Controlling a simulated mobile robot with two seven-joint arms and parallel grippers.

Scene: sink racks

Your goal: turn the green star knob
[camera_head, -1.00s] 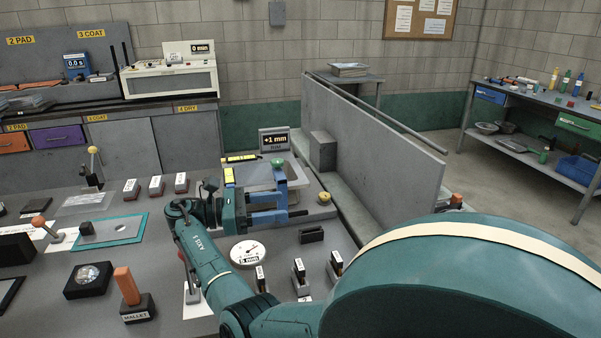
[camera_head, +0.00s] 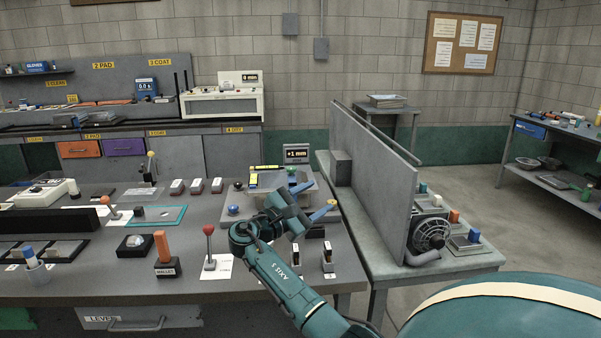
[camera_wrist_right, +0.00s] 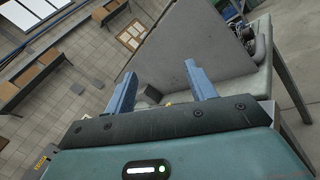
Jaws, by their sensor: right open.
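A small green knob (camera_head: 292,170) shows in the head view at the back of a grey fixture, just below the "+1 mm" display (camera_head: 297,153). It is too small there to make out a star shape. My right gripper (camera_head: 312,201) is in front of and below the green knob, apart from it, with its blue fingers spread. In the right wrist view the right gripper (camera_wrist_right: 160,70) is open with nothing between its fingers. The green knob cannot be made out in that view. My left gripper is out of view.
Other knobs stand around the fixture: a black one (camera_head: 238,186), a blue one (camera_head: 233,210) and a yellow one (camera_head: 331,203) close to my right fingers. A tall grey panel (camera_head: 378,180) stands to the right. A red-topped lever (camera_head: 209,245) stands at the front.

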